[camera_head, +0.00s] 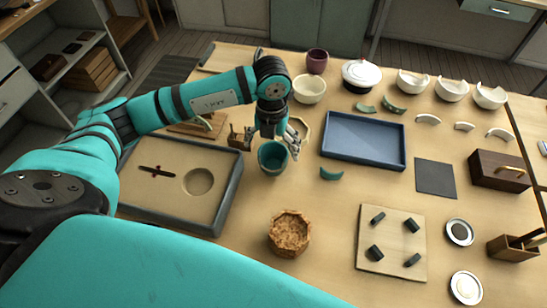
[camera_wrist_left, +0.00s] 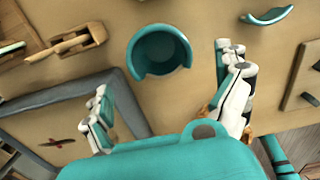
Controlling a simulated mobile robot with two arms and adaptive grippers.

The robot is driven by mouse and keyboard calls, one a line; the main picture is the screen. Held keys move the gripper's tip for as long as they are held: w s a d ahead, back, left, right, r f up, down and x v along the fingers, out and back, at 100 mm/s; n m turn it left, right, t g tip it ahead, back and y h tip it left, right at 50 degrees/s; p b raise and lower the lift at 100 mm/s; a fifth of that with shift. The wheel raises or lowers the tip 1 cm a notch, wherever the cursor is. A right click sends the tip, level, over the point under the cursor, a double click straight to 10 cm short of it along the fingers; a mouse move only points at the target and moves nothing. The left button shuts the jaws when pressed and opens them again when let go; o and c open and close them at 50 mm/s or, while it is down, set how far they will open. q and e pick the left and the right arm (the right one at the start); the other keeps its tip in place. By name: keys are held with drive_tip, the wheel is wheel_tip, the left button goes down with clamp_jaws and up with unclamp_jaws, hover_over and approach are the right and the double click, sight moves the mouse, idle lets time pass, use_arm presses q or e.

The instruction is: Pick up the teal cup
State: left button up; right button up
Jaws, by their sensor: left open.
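The teal cup (camera_head: 271,160) stands upright on the table, right of the sand tray, with a broken-out section in its rim. In the left wrist view the cup (camera_wrist_left: 160,53) lies ahead of my left gripper, between the lines of its two fingers. My left gripper (camera_head: 274,141) is open, its fingers at the cup's far side in the head view. In the wrist view the fingers of the left gripper (camera_wrist_left: 168,100) are wide apart, with no visible contact on the cup. A curved teal shard (camera_head: 331,174) lies right of the cup; it also shows in the wrist view (camera_wrist_left: 267,16). My right gripper is not seen.
A sand-filled tray (camera_head: 234,190) is left of the cup, and a blue tray (camera_head: 363,163) is to its right. A cork-coloured bowl (camera_head: 289,233) stands in front. A cream bowl (camera_head: 309,89) and purple cup (camera_head: 317,61) stand behind. Bare table lies between the cup and shard.

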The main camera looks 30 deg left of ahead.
use_arm(q)
drive_tip(key=p, duration=0.2)
hover_over(273, 165)
wheel_tip(273, 165, down, 4)
drive_tip(key=shift+f, duration=0.55)
drive_tip(key=c, duration=1)
